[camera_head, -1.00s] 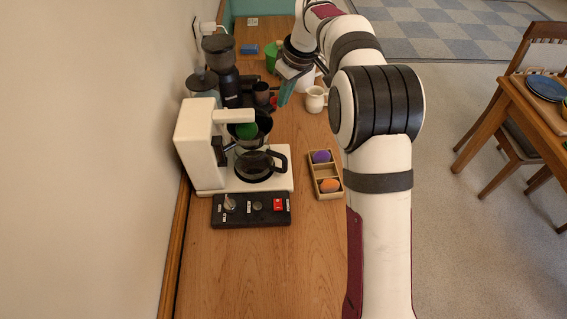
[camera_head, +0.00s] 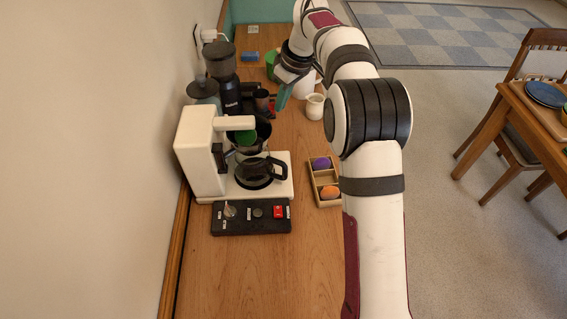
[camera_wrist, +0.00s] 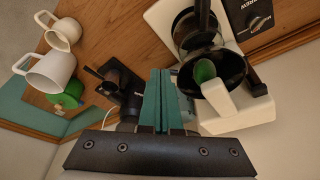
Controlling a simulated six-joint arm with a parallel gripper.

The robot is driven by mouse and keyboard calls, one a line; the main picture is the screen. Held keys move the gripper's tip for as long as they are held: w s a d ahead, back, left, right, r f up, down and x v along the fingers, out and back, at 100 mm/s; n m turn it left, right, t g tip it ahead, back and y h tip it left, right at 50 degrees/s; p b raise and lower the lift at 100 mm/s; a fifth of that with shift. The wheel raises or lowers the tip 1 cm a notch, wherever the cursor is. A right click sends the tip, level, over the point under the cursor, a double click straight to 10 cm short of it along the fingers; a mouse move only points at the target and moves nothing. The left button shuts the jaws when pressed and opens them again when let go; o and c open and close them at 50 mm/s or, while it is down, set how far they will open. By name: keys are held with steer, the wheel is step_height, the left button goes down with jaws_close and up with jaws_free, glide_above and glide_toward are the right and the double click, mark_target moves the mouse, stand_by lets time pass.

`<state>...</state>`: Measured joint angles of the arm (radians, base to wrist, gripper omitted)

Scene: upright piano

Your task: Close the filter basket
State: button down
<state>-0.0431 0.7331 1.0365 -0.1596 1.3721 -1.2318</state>
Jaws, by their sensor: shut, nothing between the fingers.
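The white coffee maker (camera_head: 196,153) stands on the counter at the left. Its black filter basket (camera_head: 263,129) sits above the glass carafe (camera_head: 255,172) and sticks out from under the white top arm. Something green (camera_head: 245,137) lies in it. In the wrist view the basket (camera_wrist: 222,103) is at the right, partly covered by the white arm, with the green thing (camera_wrist: 204,71) showing. My gripper (camera_head: 281,105) has teal fingers, shut and empty. It is beyond the basket and apart from it in the head view. In the wrist view my gripper (camera_wrist: 157,76) is left of the basket.
A dark grinder (camera_head: 222,65) stands behind the coffee maker. White mugs (camera_head: 314,107) stand right of my gripper. A wooden tray (camera_head: 314,178) with a purple and an orange item lies right of the carafe. A black switch box (camera_head: 250,222) sits in front; the nearer counter is clear.

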steer(key=s+d+r, duration=0.2)
steer(key=r, duration=0.3)
steer(key=s+d+r, duration=0.3)
steer(key=r, duration=0.2)
steer(key=s+m, duration=0.4)
steer(key=s, duration=0.6)
steer(key=s+f+m+g, duration=0.1)
steer(key=s+f+m, duration=0.2)
steer(key=s, duration=0.6)
steer(key=s+a+f+m, duration=0.1)
steer(key=s+f+m, duration=0.3)
steer(key=s, duration=0.5)
steer(key=s+f+m+g, duration=0.1)
steer(key=s+f+m, duration=0.2)
steer(key=s, duration=0.6)
steer(key=shift+a+f+m+g+h, duration=0.2)
steer(key=shift+m+g+h, duration=0.1)
steer(key=shift+m, duration=0.2)
steer(key=c, duration=1.6)
jaws_free()
